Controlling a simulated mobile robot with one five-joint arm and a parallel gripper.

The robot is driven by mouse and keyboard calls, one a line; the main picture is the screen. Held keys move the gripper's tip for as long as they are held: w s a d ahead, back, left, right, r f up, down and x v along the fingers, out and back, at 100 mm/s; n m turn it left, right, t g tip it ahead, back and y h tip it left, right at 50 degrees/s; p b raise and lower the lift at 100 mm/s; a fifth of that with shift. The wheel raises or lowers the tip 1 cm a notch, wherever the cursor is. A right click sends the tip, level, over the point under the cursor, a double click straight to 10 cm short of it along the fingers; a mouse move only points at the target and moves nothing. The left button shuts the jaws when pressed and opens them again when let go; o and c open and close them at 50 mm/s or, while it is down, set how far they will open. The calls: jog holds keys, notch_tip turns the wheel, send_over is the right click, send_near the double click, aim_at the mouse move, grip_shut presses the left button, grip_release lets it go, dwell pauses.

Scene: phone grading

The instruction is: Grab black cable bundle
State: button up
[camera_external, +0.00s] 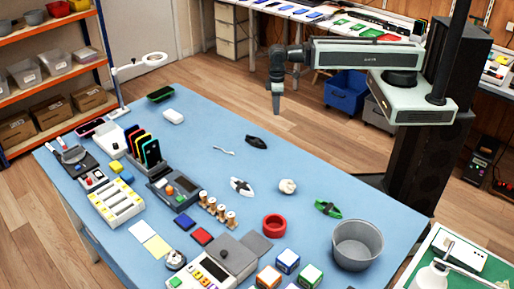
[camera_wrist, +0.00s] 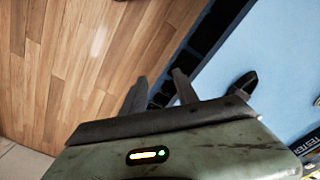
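The black cable bundle (camera_external: 256,142) lies on the blue table near its far right edge. It also shows in the wrist view as a small dark shape (camera_wrist: 243,83) on the blue surface, right of the fingers. My gripper (camera_external: 276,108) points down, raised above and a little right of the bundle in the external view. In the wrist view the two fingers (camera_wrist: 159,84) are apart with nothing between them, over the table edge and wooden floor. The gripper does not touch the bundle.
On the blue table (camera_external: 330,165), a white-and-black bundle (camera_external: 241,187), a white bundle (camera_external: 287,186) and a green-and-black bundle (camera_external: 327,209) lie nearer. A thin white cable (camera_external: 224,151) lies left of the black bundle. A grey bin (camera_external: 357,245) and red bowl (camera_external: 274,225) stand nearer the front.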

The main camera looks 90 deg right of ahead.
dwell(0.3)
jog(key=o, duration=0.8)
jog(key=shift+o, duration=0.2)
